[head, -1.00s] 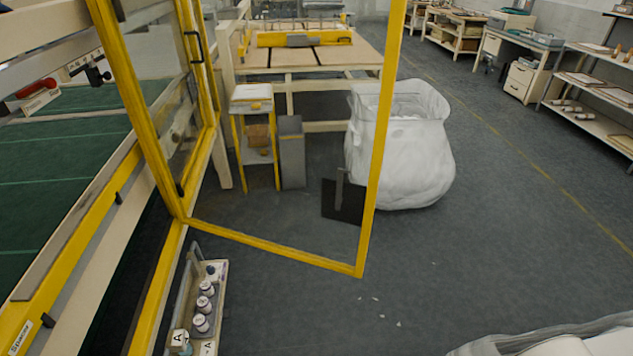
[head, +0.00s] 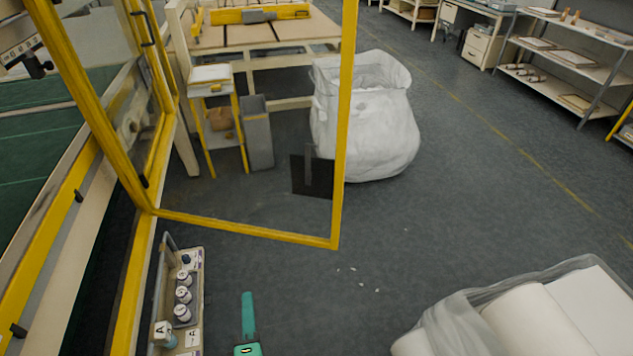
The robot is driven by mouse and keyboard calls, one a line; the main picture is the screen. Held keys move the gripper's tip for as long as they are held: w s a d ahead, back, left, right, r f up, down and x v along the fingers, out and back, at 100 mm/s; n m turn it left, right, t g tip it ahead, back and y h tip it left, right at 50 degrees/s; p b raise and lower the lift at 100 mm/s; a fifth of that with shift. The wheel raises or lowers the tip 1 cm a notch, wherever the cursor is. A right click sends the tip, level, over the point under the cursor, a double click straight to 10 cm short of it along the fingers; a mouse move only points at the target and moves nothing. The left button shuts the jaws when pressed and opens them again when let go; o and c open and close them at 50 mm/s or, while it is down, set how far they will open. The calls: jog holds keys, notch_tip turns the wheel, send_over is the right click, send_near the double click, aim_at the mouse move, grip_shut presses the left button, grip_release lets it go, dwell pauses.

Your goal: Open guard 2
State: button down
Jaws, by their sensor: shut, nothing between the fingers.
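A guard door with a yellow frame and clear panel (head: 240,227) stands swung out from the machine at the left in the head view. Its lower corner reaches out over the floor, clear of the machine frame. A black handle (head: 144,28) shows on a yellow upright at the upper left. I can read no number on the door, so I cannot tell whether it is guard 2. My gripper is not in view.
A white bag (head: 370,130) stands behind the door. Wrapped white rolls (head: 535,315) lie at the lower right. A teal object (head: 248,320) shows at the bottom edge.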

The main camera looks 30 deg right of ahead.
jog(key=w+d+r+n+h, duration=0.3)
jog(key=w+d+r+n, duration=0.4)
jog(key=w+d+r, duration=0.15)
jog(key=n+g+h, duration=0.2)
jog(key=n+h, duration=0.2)
jog(key=n, duration=0.2)
send_near(320, 148)
jog(key=shift+n, duration=0.3)
jog(key=x, duration=0.6)
jog(key=shift+w+d, duration=0.15)
jog(key=shift+w, duration=0.1)
